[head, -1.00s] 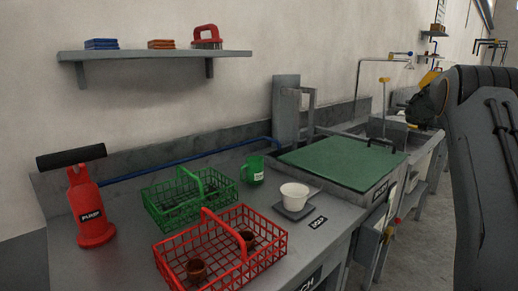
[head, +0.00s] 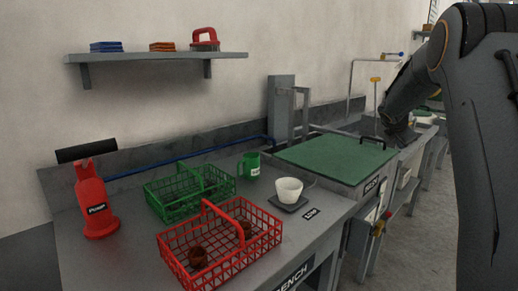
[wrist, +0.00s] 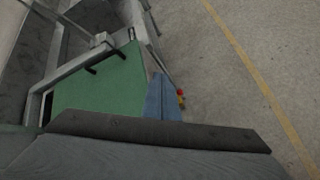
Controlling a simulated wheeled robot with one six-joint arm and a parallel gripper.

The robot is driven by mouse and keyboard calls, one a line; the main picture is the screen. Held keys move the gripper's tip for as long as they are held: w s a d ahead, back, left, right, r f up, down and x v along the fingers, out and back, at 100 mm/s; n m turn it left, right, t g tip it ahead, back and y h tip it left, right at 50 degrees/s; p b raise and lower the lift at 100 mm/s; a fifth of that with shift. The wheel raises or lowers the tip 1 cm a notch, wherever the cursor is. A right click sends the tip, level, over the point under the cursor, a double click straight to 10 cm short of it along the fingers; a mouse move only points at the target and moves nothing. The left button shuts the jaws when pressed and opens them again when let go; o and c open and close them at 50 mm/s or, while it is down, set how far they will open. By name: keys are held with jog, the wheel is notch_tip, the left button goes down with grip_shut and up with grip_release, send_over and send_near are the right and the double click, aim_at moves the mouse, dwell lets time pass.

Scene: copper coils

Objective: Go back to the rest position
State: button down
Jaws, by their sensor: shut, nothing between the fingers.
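My gripper (head: 403,135) shows small in the head view at the end of my dark arm, on the right. It points down near the far end of the green-topped bench section, by the sink area. It is shut and holds nothing. In the wrist view the dark edge of my gripper (wrist: 160,132) crosses the bottom, with the green top (wrist: 95,85) and the floor beyond it. The fingertips are hard to make out in both views.
The bench carries a red basket (head: 262,240) with two brown cup-like things, a green basket (head: 160,203), a green mug (head: 249,165), a white cup (head: 289,189) and a red pump (head: 92,205). A wall shelf (head: 160,57) hangs above. Floor (wrist: 240,110) is open on the right.

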jog(key=s+a+f+m+g+y, duration=0.25)
jog(key=s+a+m, duration=0.25)
jog(key=s+a, duration=0.5)
jog(key=s+a+f+m+g+y, duration=0.1)
jog(key=s+a+f+m, duration=0.3)
jog(key=s+a, duration=0.55)
jog(key=s+a+f+m+g+y, duration=0.1)
jog(key=s+a, duration=0.4)
jog(key=s, duration=0.5)
jog(key=s+a+f+m+g+y+p, duration=0.1)
jog(key=s+a+f+m, duration=0.2)
jog(key=s, duration=0.7)
jog(key=s+a+f+m+g+y, duration=0.1)
jog(key=s+a+f+m, duration=0.1)
jog(key=s+a+m, duration=0.5)
jog(key=s, duration=0.3)
jog(key=shift+s+g+p, duration=0.25)
jog(key=shift+g+p, duration=0.1)
jog(key=shift+p, duration=0.05)
jog(key=shift+y, duration=0.25)
